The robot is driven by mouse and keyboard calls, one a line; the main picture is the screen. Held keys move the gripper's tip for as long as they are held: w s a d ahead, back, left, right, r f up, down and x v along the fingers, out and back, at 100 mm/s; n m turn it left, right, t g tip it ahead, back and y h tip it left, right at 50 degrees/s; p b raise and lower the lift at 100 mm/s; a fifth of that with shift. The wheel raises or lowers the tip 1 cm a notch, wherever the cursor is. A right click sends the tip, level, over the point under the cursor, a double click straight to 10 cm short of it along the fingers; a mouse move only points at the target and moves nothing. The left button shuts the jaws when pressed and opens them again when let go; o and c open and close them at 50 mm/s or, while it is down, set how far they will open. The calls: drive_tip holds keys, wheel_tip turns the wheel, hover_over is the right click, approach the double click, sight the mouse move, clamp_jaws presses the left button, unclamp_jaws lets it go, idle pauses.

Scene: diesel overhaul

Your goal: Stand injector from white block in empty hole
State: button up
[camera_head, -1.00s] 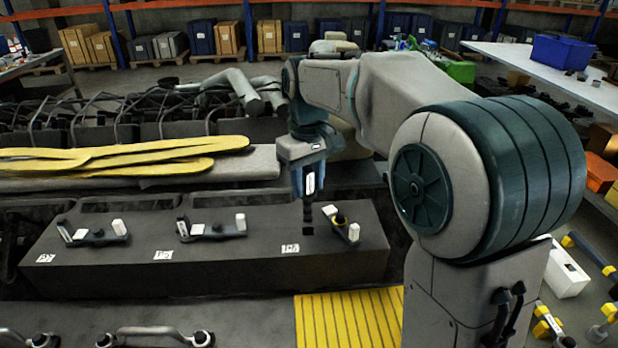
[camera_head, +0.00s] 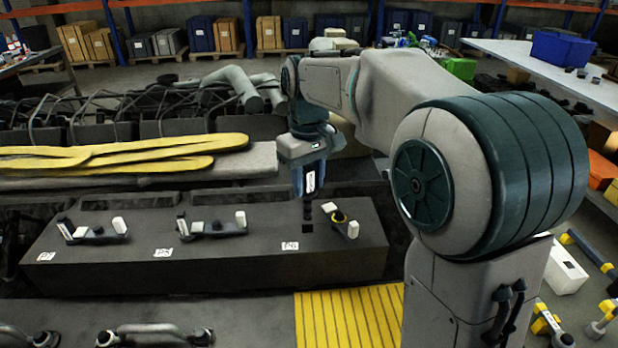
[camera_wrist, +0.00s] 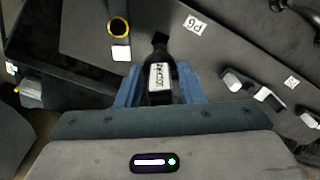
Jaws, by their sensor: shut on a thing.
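My gripper (camera_head: 308,192) is shut on the injector (camera_head: 307,211), a dark slim part that hangs upright below the fingers. In the wrist view the injector (camera_wrist: 160,76) sits between the two blue fingers, with a white label and its dark end pointing away. A dark square hole (camera_head: 307,229) in the top of the long dark block (camera_head: 230,262) lies just below the injector's tip. A small gap seems to show between them; the wrist view does not show the hole clearly. The white block (camera_head: 567,273) stands at the right, with a dark slot on top.
Two more brackets (camera_head: 92,232) (camera_head: 212,225) stand farther left on the block. A white P6 tag (camera_head: 290,245) lies left of the hole. Yellow strips (camera_head: 130,155) lie behind.

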sight(308, 167)
drive_tip(key=shift+f, duration=0.15)
drive_tip(key=shift+f+b, duration=3.5)
drive_tip(key=shift+f, duration=1.5)
drive_tip(key=o, duration=1.2)
drive_tip(key=shift+c, duration=0.2)
wheel_tip(308, 167, up, 14)
drive_tip(key=shift+f, duration=0.1)
drive_tip(key=s+d+f+m+t, duration=0.1)
drive_tip(key=s+d+f+m, duration=0.2)
drive_tip(key=s+d+f, duration=0.2)
drive_tip(key=s+d+f+m+t, duration=0.2)
drive_tip(key=s+d+f, duration=0.3)
drive_tip(key=s+f, duration=0.7)
drive_tip(key=s+m, duration=0.1)
drive_tip(key=s, duration=0.3)
drive_tip(key=shift+f, duration=0.25)
